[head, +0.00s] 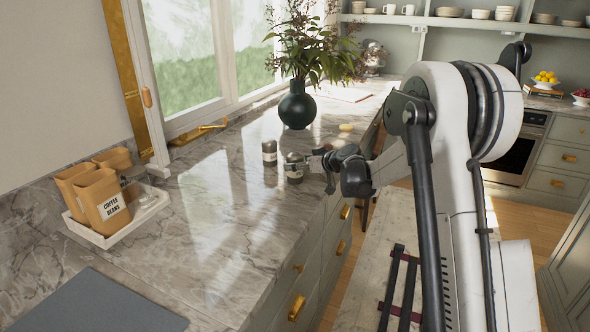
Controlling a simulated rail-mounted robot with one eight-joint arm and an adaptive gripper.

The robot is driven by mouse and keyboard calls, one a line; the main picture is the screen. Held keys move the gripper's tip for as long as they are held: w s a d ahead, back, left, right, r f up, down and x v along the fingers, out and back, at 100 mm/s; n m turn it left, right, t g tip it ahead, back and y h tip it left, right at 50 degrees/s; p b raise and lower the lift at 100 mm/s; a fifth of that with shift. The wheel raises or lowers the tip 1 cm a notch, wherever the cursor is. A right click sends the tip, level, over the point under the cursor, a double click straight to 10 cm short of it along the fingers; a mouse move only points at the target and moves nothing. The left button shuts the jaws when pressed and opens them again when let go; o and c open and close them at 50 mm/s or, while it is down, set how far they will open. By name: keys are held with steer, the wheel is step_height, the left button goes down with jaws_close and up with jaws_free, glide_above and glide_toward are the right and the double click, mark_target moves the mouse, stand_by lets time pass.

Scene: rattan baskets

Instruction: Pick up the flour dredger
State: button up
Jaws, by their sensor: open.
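Two small dark-topped shakers with pale labels stand upright on the marble counter. The farther shaker (269,153) is to the left. The nearer shaker (294,170) is right beside my gripper (313,168). Either could be the flour dredger; the labels are too small to read. My gripper comes in low from the right, roughly level with the nearer shaker. Its fingers are open and reach close to that shaker's right side. I cannot tell whether they touch it or lie around it.
A dark green vase (297,107) with leafy branches stands behind the shakers. A small yellowish object (346,127) lies farther right. A white tray (128,233) with brown canisters is at the left, near a grey mat (95,306). The middle counter (215,230) is clear.

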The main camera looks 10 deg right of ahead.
steer(key=x, duration=0.2)
steer(key=shift+w+a+f, duration=0.1)
steer(key=shift+w+f, duration=0.05)
steer(key=shift+w, duration=0.15)
steer(key=c, duration=1.4)
